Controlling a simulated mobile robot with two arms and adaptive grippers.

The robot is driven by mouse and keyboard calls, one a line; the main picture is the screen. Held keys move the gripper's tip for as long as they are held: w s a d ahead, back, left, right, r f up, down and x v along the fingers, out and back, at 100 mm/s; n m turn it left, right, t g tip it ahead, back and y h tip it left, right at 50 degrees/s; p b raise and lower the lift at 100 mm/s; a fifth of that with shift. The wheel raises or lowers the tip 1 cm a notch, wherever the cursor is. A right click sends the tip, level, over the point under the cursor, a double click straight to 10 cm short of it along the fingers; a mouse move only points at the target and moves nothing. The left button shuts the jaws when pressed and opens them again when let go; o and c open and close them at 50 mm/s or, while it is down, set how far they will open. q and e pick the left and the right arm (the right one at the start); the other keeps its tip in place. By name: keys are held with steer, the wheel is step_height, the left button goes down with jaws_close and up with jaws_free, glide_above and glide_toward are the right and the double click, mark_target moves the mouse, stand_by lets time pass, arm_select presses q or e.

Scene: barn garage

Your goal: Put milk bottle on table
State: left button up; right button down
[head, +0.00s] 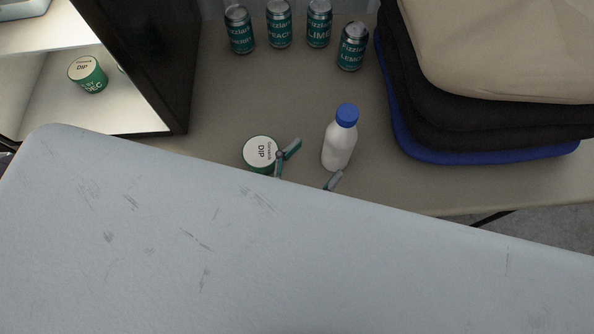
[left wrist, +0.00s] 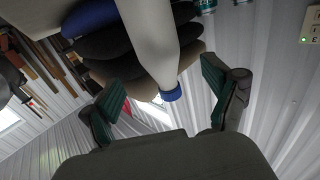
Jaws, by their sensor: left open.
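The milk bottle (head: 338,147), white with a blue cap, stands upright on the beige table (head: 290,98). My left gripper (head: 311,166) is open and empty in front of the bottle, one finger to its left and the other by its lower front. In the left wrist view the bottle (left wrist: 153,38) shows upside down between and beyond the spread fingers (left wrist: 160,96); I cannot tell whether they touch it. The left arm behind the fingers is hidden by a pale grey surface. My right gripper is not in view.
A dip tub (head: 258,152) stands right beside the left finger. Several Fizzian cans (head: 279,24) line the back. Stacked cushions (head: 480,120) lie at the right. A dark-sided shelf (head: 150,60) holds another dip tub (head: 88,74). The scratched pale grey surface (head: 250,260) fills the foreground.

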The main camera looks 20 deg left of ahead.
arm_select(q)
steer(key=v, duration=0.5)
steer(key=shift+s, duration=0.2)
stand_by(0.4)
